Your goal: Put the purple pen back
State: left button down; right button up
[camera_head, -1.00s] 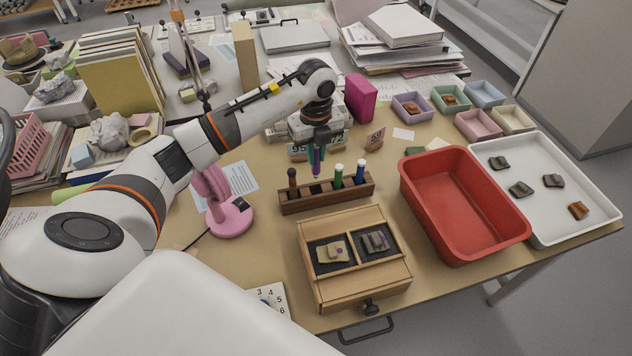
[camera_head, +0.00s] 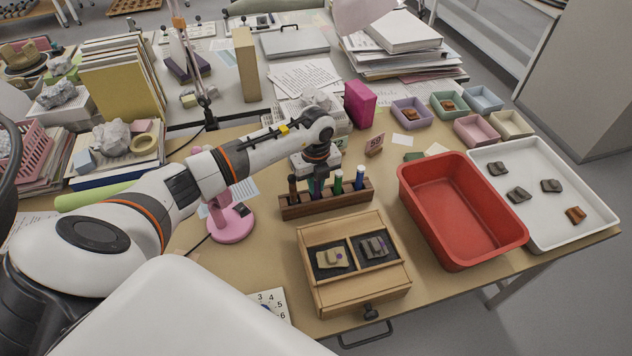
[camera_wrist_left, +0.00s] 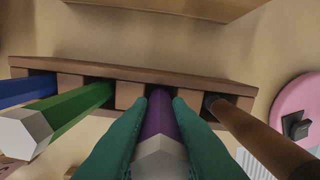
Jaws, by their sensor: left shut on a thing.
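The purple pen (camera_wrist_left: 159,122) is upright between the green fingers of my left gripper (camera_wrist_left: 157,130), which is shut on it. In the wrist view its far end reaches a dark slot of the wooden rack (camera_wrist_left: 60,67), between the green pen (camera_wrist_left: 75,108) and the brown pen (camera_wrist_left: 255,135). I cannot tell how deep the end sits. In the head view my left gripper (camera_head: 317,178) is low over the rack (camera_head: 335,204) and mostly hides the purple pen. A blue pen (camera_head: 359,177) stands at the rack's right. My right gripper is not in view.
A wooden box (camera_head: 388,284) with two sherd compartments stands in front of the rack. A red tub (camera_head: 484,247) and a white tray (camera_head: 556,232) are to the right. A pink stand (camera_head: 230,228) is close on the left. A magenta block (camera_head: 360,104) stands behind.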

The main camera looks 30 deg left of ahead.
pick_arm(q)
jog(key=shift+f, duration=0.35)
jog(key=c, duration=1.3)
grip_release()
jog(key=shift+c, duration=0.2)
jog(key=shift+r, duration=0.15)
notch_tip(320, 180, up, 12)
jog(key=shift+f+b, duration=0.2)
jog(key=shift+b, duration=0.6)
jog(key=shift+r, duration=0.6)
